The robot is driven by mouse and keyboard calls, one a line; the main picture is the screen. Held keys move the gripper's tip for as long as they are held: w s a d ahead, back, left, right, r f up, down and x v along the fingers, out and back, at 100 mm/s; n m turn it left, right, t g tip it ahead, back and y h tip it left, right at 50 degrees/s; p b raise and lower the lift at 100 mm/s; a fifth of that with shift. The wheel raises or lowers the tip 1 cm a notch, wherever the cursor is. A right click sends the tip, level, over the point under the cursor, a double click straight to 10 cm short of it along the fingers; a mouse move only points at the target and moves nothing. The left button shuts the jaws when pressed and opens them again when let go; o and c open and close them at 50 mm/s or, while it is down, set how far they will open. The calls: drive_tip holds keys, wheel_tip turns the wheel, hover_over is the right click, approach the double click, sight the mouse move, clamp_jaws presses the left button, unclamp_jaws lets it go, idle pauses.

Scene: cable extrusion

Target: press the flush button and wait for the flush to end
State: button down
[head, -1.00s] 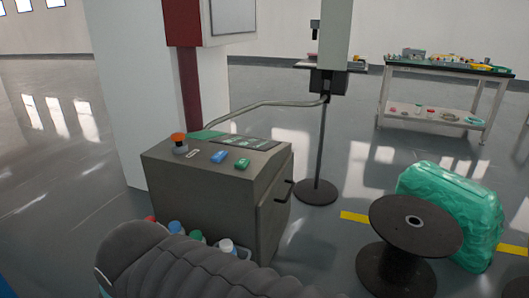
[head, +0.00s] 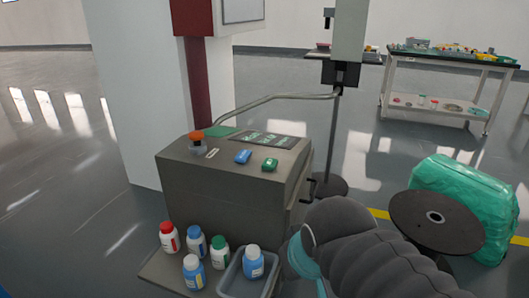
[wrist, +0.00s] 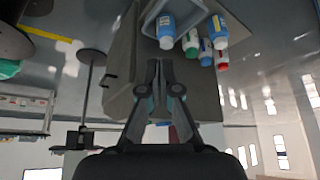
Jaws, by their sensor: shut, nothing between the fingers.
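The grey control box (head: 230,186) stands in the middle of the head view. On its top are a blue button (head: 243,157), a green button (head: 270,164) and an orange-red knob (head: 197,140). I cannot read which of them is the flush button. My gripper (wrist: 159,66) shows in the wrist view with its fingers together and nothing between them. The wrist view is upside down, and the fingers lie in front of the grey box there. In the head view my arm hides my gripper.
Several capped bottles (head: 193,272) stand on a low ledge before the box, one in a grey bin (head: 232,279). A bent metal pipe (head: 275,98) runs behind the box. A black spool (head: 436,218) and green wrapped bundle (head: 490,200) stand at right.

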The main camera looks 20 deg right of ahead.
wheel_tip(320, 180, up, 14)
drive_tip(key=m+t+y+b, duration=0.2)
drive_tip(key=m+y, duration=0.1)
drive_tip(key=y, duration=0.2)
hover_over(245, 154)
drive_tip(key=shift+f, duration=0.1)
wheel_tip(245, 154, down, 9)
drive_tip(key=b, duration=0.7)
drive_tip(key=shift+a+b, duration=0.1)
drive_tip(key=shift+b, duration=0.2)
drive_tip(key=shift+s+f+b, duration=0.1)
drive_tip(key=shift+f+b, duration=0.25)
